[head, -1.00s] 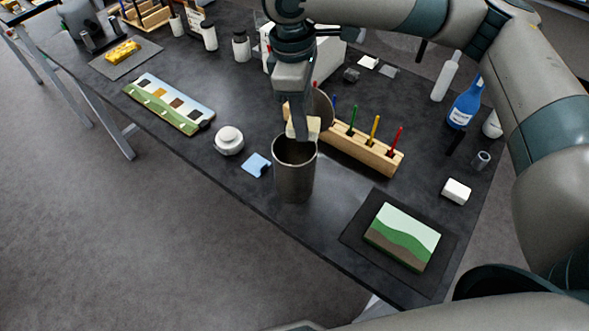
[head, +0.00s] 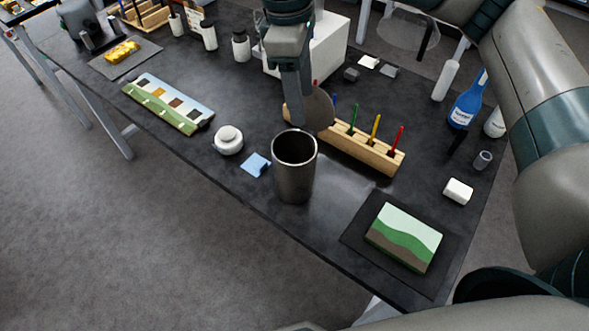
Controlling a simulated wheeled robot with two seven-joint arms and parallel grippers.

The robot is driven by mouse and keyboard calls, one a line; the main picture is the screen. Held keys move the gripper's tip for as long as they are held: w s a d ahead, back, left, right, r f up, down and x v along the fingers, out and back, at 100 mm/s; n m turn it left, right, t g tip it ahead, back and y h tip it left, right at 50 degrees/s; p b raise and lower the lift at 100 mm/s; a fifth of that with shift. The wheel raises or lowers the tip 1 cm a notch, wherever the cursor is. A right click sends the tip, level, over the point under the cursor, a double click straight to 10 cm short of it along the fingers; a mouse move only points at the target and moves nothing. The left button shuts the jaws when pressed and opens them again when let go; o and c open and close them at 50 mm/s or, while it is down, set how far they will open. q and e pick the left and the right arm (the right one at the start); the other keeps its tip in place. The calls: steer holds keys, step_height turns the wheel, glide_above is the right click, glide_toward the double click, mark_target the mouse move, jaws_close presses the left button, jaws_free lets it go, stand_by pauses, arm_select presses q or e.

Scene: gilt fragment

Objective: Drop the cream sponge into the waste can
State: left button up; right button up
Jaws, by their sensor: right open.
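The waste can (head: 295,180) is a grey metal cylinder standing upright on the dark table, with its mouth open. My right gripper (head: 297,118) points down just behind and above the can's rim, open, with nothing seen in its jaws. The cream sponge is not visible now; the can's wall hides the lower inside of the can. My left gripper is not in view.
A wooden rack (head: 362,152) with coloured tools stands right behind the can. A blue bottle (head: 466,103) stands near the far right edge.

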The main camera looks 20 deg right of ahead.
step_height(320, 180, up, 12)
steer(key=a+b, duration=0.1)
steer(key=shift+w+a, duration=0.15)
steer(key=shift+w, duration=0.2)
stand_by(0.8)
